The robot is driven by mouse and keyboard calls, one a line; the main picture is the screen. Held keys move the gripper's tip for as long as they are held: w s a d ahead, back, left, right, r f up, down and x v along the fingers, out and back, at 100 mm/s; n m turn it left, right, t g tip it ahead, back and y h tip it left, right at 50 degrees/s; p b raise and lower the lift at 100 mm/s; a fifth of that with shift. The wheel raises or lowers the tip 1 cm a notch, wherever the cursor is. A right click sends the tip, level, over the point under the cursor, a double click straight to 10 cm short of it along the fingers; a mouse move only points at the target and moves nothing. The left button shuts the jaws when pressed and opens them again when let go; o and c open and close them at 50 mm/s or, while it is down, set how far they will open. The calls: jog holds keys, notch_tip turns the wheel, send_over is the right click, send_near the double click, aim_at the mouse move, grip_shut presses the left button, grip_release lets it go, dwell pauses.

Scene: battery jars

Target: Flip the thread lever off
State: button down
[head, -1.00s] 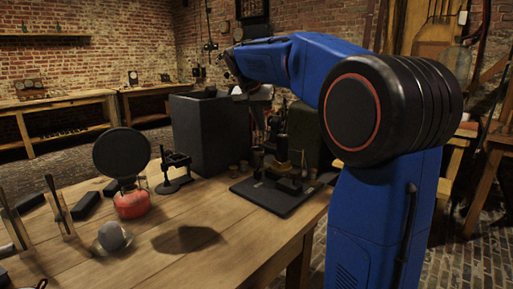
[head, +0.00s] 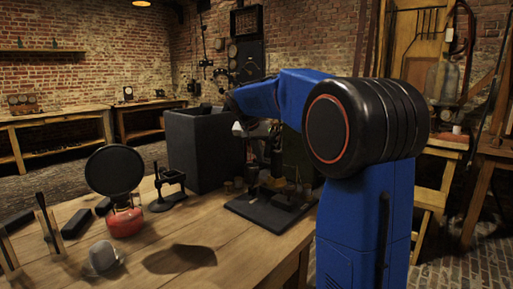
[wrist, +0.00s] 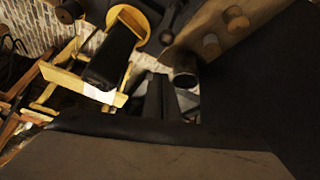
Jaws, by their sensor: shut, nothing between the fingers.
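A dark apparatus on a black base board (head: 262,214) stands at the right end of the wooden table in the head view. I cannot pick out its thread lever in either view. My gripper (head: 250,130) is above the apparatus and looks small and dark there. In the wrist view my gripper (wrist: 158,95) shows two dark fingers close together with nothing between them. Beyond them are a black upright part (wrist: 113,58) and a yellow ring (wrist: 134,17). I cannot tell whether the fingers touch anything.
A large dark box (head: 195,150) stands behind the board, close to my arm. A small black stand (head: 170,190), a red pot (head: 124,222) with a black disc (head: 114,170), and a grey dome (head: 102,256) are to the left. The table's front middle (head: 225,268) is clear.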

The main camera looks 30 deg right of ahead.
jog(key=shift+s+a+f, duration=1.05)
jog(key=shift+s+f, duration=0.05)
jog(key=shift+f, duration=0.05)
